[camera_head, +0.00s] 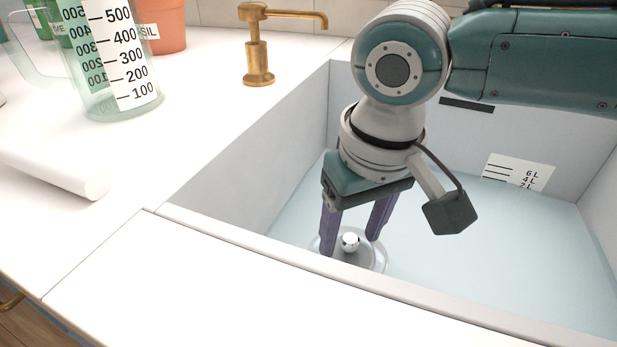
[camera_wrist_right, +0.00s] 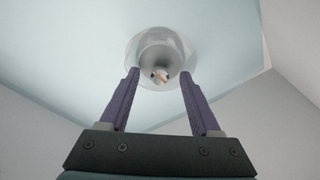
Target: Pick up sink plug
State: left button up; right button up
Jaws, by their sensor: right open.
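The sink plug (camera_head: 350,242) shows in the head view as a small shiny round knob at the drain, low in the white sink (camera_head: 290,135). In the right wrist view the plug (camera_wrist_right: 159,77) is a small shiny knob in the middle of a pale round drain ring. My right gripper (camera_head: 350,246) points down into the sink and is open. Its two purple fingers stand apart on either side of the knob, with nothing held. In the right wrist view the gripper (camera_wrist_right: 160,75) frames the drain between its fingertips. I cannot tell whether the fingers touch the knob. My left gripper is not in view.
The sink's front rim (camera_head: 400,300) runs close in front of my right gripper. A brass tap (camera_head: 258,60) stands behind the sink's left side. A measuring jug (camera_head: 115,60), a terracotta pot (camera_head: 163,25) and a white roll (camera_head: 55,172) are on the left counter. The right of the sink floor is clear.

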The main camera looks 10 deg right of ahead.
grip_shut()
dwell(0.5)
